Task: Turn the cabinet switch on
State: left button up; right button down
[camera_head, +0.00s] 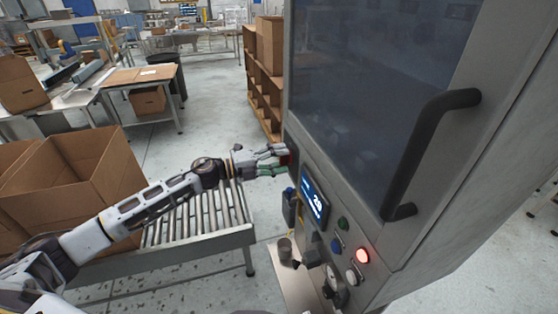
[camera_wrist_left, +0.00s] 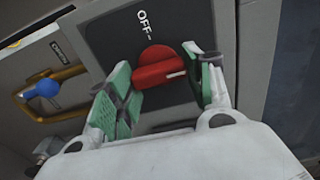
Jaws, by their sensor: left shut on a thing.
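The cabinet (camera_head: 380,185) is grey, with a dark window and a black handle. Its red rotary switch (camera_wrist_left: 158,68) sits on a dark plate marked "OFF" above the knob in the left wrist view. The white line on the knob points to the right in that view, away from the OFF mark. My left gripper (camera_head: 278,160) reaches the cabinet's left edge. The fingers partly hide the knob in the head view. My right gripper is not in view.
The cabinet panel has a lit display (camera_head: 314,198), a glowing red button (camera_head: 362,256) and other buttons. A blue-handled valve (camera_wrist_left: 44,90) is left of the switch. A roller conveyor (camera_head: 190,215) and open cardboard boxes (camera_head: 95,175) stand at the left.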

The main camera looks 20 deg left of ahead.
pick_arm(q)
jog(key=o, duration=1)
jog(key=shift+s+a, duration=0.1)
jog(key=shift+a, duration=0.1)
jog(key=shift+v, duration=5.75)
jog(key=shift+s, duration=0.1)
